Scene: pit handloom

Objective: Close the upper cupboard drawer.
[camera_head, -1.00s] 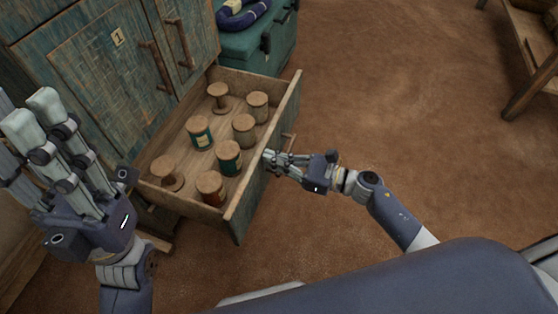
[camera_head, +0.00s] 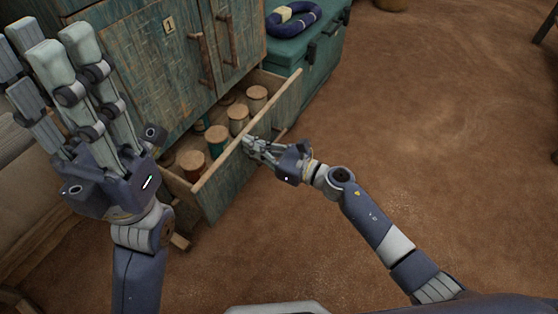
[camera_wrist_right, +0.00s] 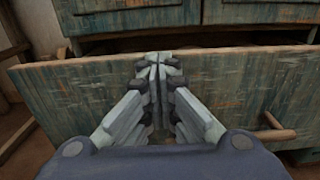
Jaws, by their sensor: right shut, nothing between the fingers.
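The upper cupboard drawer is partly open; its weathered teal front (camera_head: 240,160) with a bare wooden top edge stands out from the cupboard (camera_head: 150,75). Several wooden spools (camera_head: 217,139) stand inside, the rear ones partly hidden under the cupboard body. My right gripper (camera_head: 250,147) is shut and empty, its fingertips at the outer face of the drawer front, seemingly touching it. In the right wrist view the fingertips (camera_wrist_right: 155,65) reach the front's upper middle, with the wooden handle (camera_wrist_right: 275,130) to the right. My left gripper (camera_head: 55,50) is raised at left, fingers spread, open and empty.
A teal chest (camera_head: 305,50) with a dark blue ring-shaped item (camera_head: 293,17) on it stands right of the cupboard. The brown floor (camera_head: 430,110) on the right is clear. Wooden furniture legs (camera_head: 545,25) show at the far right edge.

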